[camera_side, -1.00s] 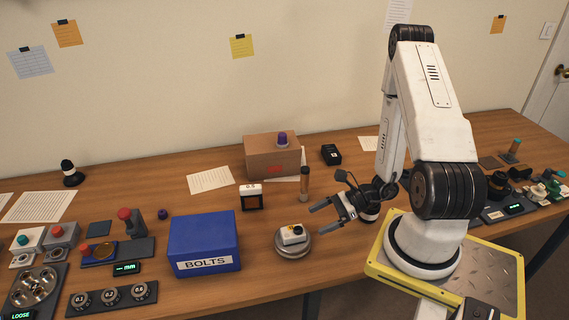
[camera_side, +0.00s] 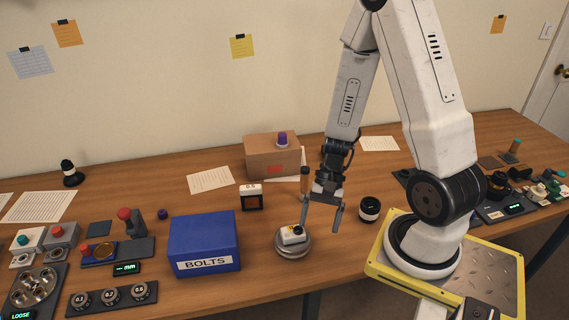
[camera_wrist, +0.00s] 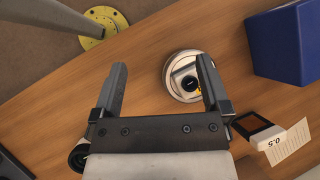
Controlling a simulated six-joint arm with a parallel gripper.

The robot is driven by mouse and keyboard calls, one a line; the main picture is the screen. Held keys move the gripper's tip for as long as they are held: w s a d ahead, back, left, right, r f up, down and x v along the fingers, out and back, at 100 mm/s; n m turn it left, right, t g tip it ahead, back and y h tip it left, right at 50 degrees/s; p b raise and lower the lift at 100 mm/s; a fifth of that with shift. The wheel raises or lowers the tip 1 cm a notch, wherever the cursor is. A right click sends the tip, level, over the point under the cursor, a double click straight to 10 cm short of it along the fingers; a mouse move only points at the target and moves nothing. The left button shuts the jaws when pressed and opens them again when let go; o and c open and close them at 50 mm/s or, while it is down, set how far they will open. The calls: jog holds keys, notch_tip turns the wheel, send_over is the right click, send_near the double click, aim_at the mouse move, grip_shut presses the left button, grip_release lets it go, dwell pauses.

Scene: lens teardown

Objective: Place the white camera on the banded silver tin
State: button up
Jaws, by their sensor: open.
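The white camera (camera_side: 291,235) rests on top of the round silver tin (camera_side: 294,252), near the table's front edge in the side view. The wrist view also shows the camera (camera_wrist: 186,79) on the tin (camera_wrist: 187,54), beside my right finger. My gripper (camera_side: 322,224) is open and empty, pointing down just to the right of the tin. I cannot tell whether a finger touches anything.
A blue BOLTS box (camera_side: 204,243) stands left of the tin. A small block marked 0.5 (camera_side: 251,197) and a brown upright cylinder (camera_side: 304,178) stand behind it. A black-and-white round part (camera_side: 369,208) stands to the right. A cardboard box (camera_side: 268,157) is farther back.

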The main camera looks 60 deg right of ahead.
jog(key=w+a+r+n+t+h, duration=0.3)
jog(key=w+r+n+h, duration=0.4)
jog(key=n, duration=0.5)
notch_tip(320, 180, up, 2)
jog(key=shift+a+r+n+t, duration=0.1)
jog(key=shift+a+n+t, duration=0.2)
jog(key=shift+a+t, duration=0.1)
